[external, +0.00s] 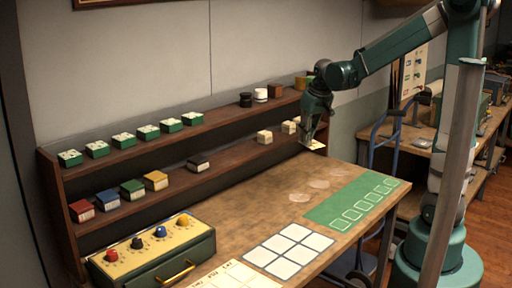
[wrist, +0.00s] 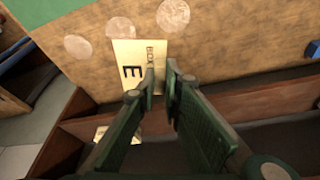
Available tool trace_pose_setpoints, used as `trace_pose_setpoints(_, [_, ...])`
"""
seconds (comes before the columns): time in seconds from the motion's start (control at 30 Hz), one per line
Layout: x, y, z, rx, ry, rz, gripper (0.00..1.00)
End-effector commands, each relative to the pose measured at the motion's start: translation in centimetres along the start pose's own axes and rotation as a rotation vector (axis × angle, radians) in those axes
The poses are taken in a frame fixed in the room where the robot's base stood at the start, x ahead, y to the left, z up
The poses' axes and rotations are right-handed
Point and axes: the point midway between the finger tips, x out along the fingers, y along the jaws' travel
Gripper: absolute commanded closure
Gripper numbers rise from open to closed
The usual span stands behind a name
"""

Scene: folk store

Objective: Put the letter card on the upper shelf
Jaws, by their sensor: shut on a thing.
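The letter card is a cream card with a black E and the word BOX, seen in the wrist view (wrist: 127,58). In the external view the card (external: 317,146) is a small pale patch under the fingertips, at the right end of the shelf unit. My gripper (external: 308,139) points down and is shut on the card's edge; its fingertips also show in the wrist view (wrist: 161,82). The upper shelf (external: 222,119) carries several green boxes (external: 146,132) at left and small jars (external: 261,95) at right.
The lower shelf (external: 225,163) holds coloured boxes (external: 133,189) and cream blocks (external: 265,137). The upper shelf has a free stretch between the green boxes and the jars. A green mat (external: 352,203) and a control box (external: 155,255) are on the table (external: 262,198).

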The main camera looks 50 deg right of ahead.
Motion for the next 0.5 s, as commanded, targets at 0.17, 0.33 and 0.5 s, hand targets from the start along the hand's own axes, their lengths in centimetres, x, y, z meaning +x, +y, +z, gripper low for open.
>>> trace_pose_setpoints(0.17, [1.4,-3.9,3.3,-0.054,0.000,-0.017,0.97])
trace_pose_setpoints(0.33, [2.5,-7.2,6.6,-0.104,0.000,-0.033,0.97])
trace_pose_setpoints(0.5, [3.5,-10.1,10.1,-0.154,0.000,-0.048,0.97])
